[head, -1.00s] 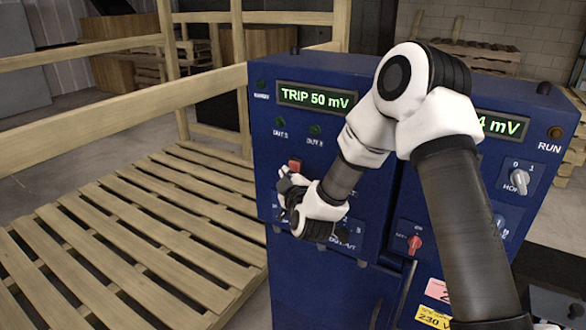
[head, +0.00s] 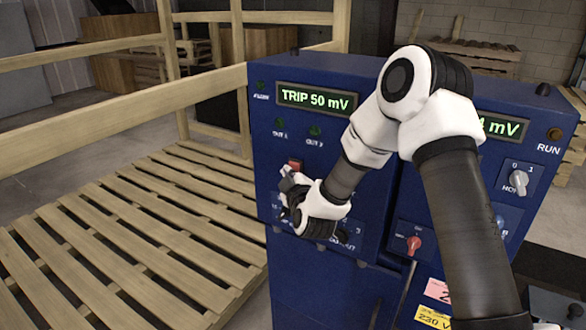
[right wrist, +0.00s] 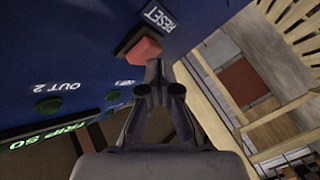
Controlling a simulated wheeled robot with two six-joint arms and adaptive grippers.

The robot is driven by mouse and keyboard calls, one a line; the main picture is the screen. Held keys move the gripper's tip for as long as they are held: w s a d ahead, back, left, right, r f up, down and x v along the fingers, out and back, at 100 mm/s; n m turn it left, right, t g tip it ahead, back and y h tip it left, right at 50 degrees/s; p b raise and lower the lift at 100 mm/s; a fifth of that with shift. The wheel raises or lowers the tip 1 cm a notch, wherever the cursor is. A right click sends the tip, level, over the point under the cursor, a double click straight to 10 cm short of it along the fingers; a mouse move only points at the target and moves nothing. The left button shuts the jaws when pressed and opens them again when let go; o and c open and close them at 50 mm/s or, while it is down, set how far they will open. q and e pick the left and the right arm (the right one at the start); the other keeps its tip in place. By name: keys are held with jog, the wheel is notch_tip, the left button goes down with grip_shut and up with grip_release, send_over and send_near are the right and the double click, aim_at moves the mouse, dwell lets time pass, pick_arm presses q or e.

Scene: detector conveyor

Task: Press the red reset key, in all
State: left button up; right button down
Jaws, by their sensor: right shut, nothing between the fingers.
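The red reset key (head: 295,164) sits on the front of the blue cabinet (head: 330,290), below the OUT 1 and OUT 2 lamps. In the right wrist view the red key (right wrist: 145,51) is beside its RESET label. My right gripper (head: 287,176) is shut and empty, with its fingertips just below the key. In the right wrist view the closed fingertips (right wrist: 155,70) overlap the key's near edge; I cannot tell whether they touch it. My left gripper is not in view.
The cabinet has a display (head: 316,98) reading TRIP 50 mV, a green OUT 2 lamp (head: 315,130), a red rotary switch (head: 414,244) and a grey selector (head: 519,179). Wooden slats (head: 120,240) and a wooden rail (head: 120,110) lie to the left.

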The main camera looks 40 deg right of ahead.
jog(key=shift+w+d, duration=0.2)
jog(key=shift+d, duration=0.25)
dwell(0.6)
jog(key=shift+a, duration=0.1)
jog(key=shift+s+a, duration=0.35)
jog(key=shift+a, duration=0.4)
jog(key=a, duration=0.1)
jog(key=s+a, duration=0.1)
jog(key=a, duration=0.1)
jog(key=s+a, duration=0.1)
jog(key=shift+a+b, duration=0.35)
dwell(0.8)
